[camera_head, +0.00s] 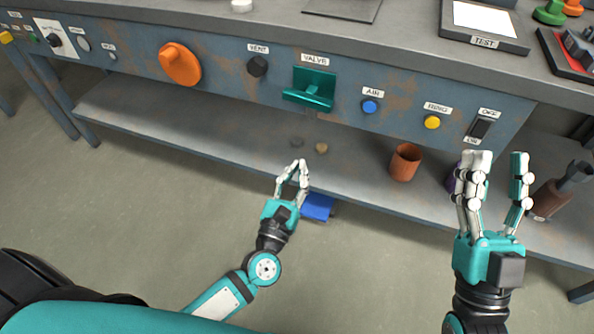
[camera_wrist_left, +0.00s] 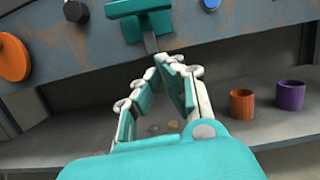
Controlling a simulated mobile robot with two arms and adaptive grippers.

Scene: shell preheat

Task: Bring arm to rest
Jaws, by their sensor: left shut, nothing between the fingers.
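My left gripper (camera_head: 299,164) is shut and empty, held low in front of the bench and below the teal valve handle (camera_head: 309,90). In the left wrist view its fingertips (camera_wrist_left: 166,60) meet just below the same valve handle (camera_wrist_left: 139,20), apart from it as far as I can tell. My right gripper (camera_head: 499,158) is at the right with its fingers spread apart and nothing between them. It stands in front of the right part of the bench and partly hides a purple cup (camera_head: 453,180).
The bench panel carries an orange knob (camera_head: 180,64), a black vent knob (camera_head: 258,66), a blue button (camera_head: 370,106), a yellow button (camera_head: 432,122) and a switch (camera_head: 480,128). A terracotta cup (camera_head: 405,162) stands on the lower shelf (camera_head: 200,130). A blue object (camera_head: 318,206) lies beside my left gripper.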

